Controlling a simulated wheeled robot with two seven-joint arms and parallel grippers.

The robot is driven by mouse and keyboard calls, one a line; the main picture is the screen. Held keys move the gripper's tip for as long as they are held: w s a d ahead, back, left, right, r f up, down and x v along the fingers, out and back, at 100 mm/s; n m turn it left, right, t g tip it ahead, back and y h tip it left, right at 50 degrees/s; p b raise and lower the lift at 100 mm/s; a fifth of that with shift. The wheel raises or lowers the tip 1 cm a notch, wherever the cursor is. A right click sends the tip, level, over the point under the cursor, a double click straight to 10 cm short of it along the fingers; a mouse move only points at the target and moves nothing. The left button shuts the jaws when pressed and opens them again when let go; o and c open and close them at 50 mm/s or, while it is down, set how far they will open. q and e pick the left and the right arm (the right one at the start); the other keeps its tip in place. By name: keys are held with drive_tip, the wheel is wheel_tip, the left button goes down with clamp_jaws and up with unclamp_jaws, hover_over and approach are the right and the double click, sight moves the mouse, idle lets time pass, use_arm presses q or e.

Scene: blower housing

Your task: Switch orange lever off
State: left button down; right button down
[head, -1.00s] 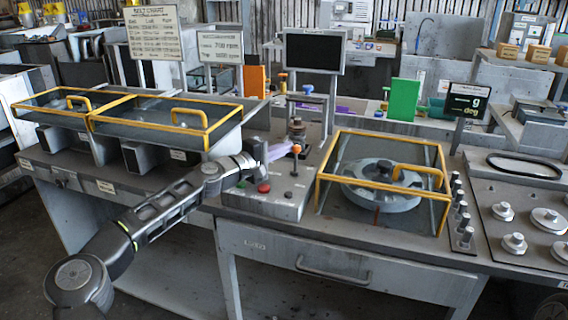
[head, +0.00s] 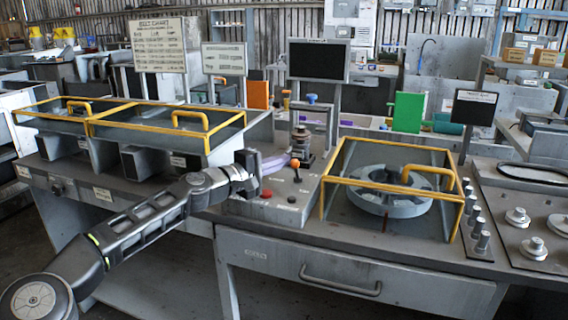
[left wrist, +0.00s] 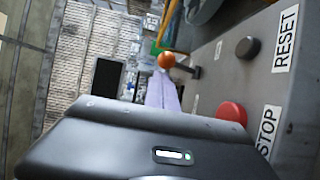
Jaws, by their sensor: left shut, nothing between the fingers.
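The orange lever's ball knob (head: 295,163) stands on the control box in the middle of the bench. In the left wrist view the orange knob (left wrist: 166,60) is just beyond the fingertips. My left gripper (head: 284,160) is shut and empty, reaching in from the left with its pale purple fingers at the knob. Its fingers also show in the left wrist view (left wrist: 163,92). Whether they touch the knob is unclear. My right gripper is out of view.
A red stop button (left wrist: 232,113) and a dark reset button (left wrist: 247,47) are on the same panel. A yellow-framed guard (head: 338,190) over a round rotor stands to the right. Yellow-framed covers (head: 88,122) stand to the left. A dark monitor (head: 318,60) rises behind.

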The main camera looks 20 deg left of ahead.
use_arm(q)
drive_tip(key=b+v, duration=0.1)
drive_tip(key=v, duration=0.4)
drive_tip(key=shift+s+f, duration=0.1)
drive_tip(key=shift+f, duration=0.05)
drive_tip(key=shift+s+a, duration=0.25)
drive_tip(key=shift+s, duration=0.3)
